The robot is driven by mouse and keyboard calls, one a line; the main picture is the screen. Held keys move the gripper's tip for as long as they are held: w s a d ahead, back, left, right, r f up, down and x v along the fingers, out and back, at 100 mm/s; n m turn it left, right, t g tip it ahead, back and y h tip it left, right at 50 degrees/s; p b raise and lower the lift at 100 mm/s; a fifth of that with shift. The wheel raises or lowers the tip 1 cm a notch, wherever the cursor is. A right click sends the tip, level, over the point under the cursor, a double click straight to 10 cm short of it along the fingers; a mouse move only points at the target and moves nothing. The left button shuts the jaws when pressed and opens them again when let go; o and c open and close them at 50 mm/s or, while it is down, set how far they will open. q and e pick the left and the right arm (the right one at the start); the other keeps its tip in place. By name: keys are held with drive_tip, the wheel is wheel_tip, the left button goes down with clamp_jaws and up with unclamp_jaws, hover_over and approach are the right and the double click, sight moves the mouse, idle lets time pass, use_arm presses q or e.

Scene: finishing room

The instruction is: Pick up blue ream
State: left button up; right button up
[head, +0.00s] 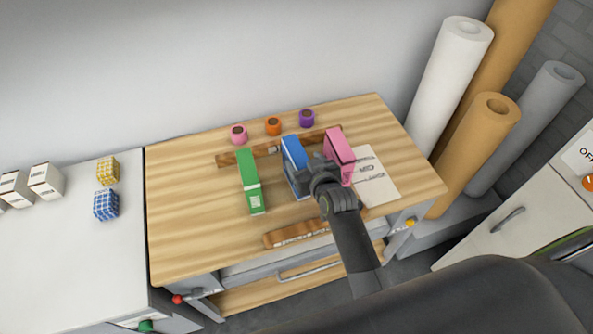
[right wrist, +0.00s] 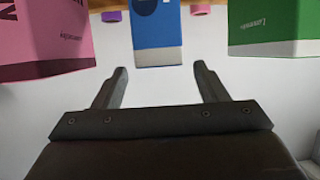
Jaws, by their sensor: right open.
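The blue ream (head: 294,160) stands on the wooden worktop between a green ream (head: 249,180) on its left and a pink ream (head: 340,152) on its right. My right gripper (head: 318,172) is at the near right side of the blue ream and hides part of it in the head view. In the right wrist view the blue ream (right wrist: 157,35) is ahead of the open fingers (right wrist: 158,82), roughly centred between them. Nothing is between the fingers. The pink ream (right wrist: 45,35) and green ream (right wrist: 275,28) flank it there. My left gripper is not in view.
The wooden worktop (head: 190,220) also bears wooden bars, a white printed sheet (head: 376,180), and pink, orange and purple rolls (head: 273,126) at the back. Large upright rolls (head: 450,75) stand right. A white cabinet (head: 70,260) stands left with small boxes. The worktop's left part is clear.

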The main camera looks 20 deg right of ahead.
sight(299, 155)
drive_tip(key=b+x, duration=0.4)
drive_tip(key=shift+f, duration=0.3)
drive_tip(key=shift+w+a+b, duration=0.1)
drive_tip(key=shift+w+b, duration=0.25)
drive_tip(key=shift+w, duration=0.1)
clamp_jaws()
drive_tip(key=shift+r, duration=0.2)
